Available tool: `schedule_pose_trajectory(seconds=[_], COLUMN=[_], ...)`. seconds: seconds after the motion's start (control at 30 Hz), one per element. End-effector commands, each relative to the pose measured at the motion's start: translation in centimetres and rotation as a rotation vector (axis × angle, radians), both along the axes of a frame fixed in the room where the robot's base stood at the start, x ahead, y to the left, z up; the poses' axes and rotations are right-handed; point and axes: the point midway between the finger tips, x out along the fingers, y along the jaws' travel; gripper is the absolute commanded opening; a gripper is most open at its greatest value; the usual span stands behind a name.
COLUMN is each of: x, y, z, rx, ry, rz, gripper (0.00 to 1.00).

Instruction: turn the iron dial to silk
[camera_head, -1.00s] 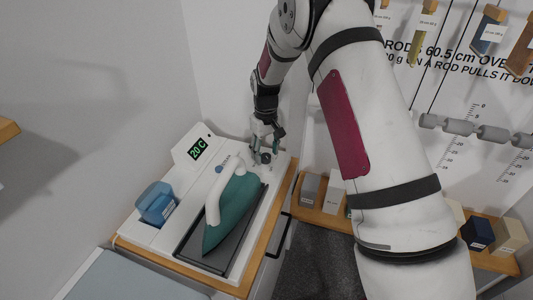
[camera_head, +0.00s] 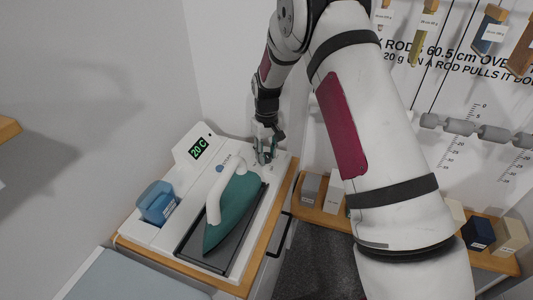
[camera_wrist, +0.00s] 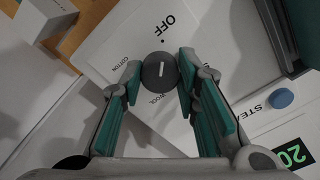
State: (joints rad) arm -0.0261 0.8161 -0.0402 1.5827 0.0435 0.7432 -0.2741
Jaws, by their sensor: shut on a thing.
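The iron dial (camera_wrist: 159,72) is a round dark grey knob with a short white mark on top, on the white panel of the ironing station (camera_head: 180,217). In the wrist view the mark lies roughly along the line between the OFF and WOOL labels. COTTON is printed left of the knob; I cannot read a SILK label. My gripper (camera_wrist: 159,66) is shut on the dial, one teal-padded finger on each side. In the head view my gripper (camera_head: 265,153) is at the panel's back right corner and largely hides the dial.
A teal iron with a white handle (camera_head: 234,207) rests on a dark plate just in front of the dial. A display (camera_head: 199,148) reads 20 C. A blue button (camera_wrist: 281,98) is beside the STEAM label. A blue container (camera_head: 157,203) stands at left.

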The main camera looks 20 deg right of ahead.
Motion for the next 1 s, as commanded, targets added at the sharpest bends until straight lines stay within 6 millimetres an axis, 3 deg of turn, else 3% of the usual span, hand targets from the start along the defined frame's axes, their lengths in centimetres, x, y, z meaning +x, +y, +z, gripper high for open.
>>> schedule_pose_trajectory(seconds=[0.27,1.0], x=[0.1,0.04], y=[0.07,0.16], z=[-0.09,-0.11], rx=[-0.001,-0.001], ry=[0.0,0.001], rz=[-0.147,-0.841], gripper=[0.01,0.01])
